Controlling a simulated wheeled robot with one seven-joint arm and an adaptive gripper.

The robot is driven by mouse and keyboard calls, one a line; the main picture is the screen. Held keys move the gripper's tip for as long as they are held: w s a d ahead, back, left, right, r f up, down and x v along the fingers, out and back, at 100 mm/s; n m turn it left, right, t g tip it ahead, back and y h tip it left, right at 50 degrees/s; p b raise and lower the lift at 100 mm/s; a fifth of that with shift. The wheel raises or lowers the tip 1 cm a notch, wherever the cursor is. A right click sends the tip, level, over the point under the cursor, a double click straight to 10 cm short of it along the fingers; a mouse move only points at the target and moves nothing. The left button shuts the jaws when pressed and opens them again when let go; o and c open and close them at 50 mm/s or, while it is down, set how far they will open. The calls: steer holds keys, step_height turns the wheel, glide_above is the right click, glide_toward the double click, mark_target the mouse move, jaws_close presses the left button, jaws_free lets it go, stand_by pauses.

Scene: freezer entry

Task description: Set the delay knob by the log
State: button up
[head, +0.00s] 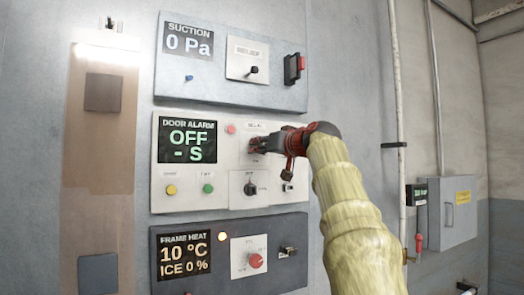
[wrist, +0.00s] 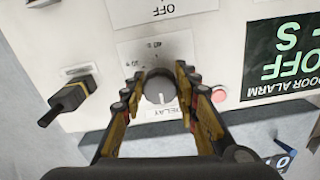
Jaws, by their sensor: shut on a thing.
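My gripper (head: 258,146) is at the door alarm panel (head: 222,202). In the wrist view, which is upside down, its two fingers (wrist: 160,92) are shut on the sides of the grey delay knob (wrist: 158,88). A white pointer line on the knob points toward the label below it in that view. Small scale marks show on the knob's white plate (wrist: 180,48), too small to read surely. In the head view the gripper hides most of the knob. The alarm display (head: 187,139) reads OFF and "- S". I cannot make out a log in either view.
A black-handled lever (wrist: 68,100) stands close beside the fingers. A pink-red lamp (wrist: 219,94) is on their other side. A black selector knob (head: 250,188) is below. The suction panel (head: 180,88) is above and the frame heat panel (head: 216,277) below.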

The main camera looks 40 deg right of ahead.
steer(key=shift+w+d+f, duration=0.1)
steer(key=shift+w+f, duration=0.05)
steer(key=shift+f, duration=0.1)
steer(key=o, duration=1.2)
steer(key=shift+r, duration=0.15)
steer(key=v, duration=1.2)
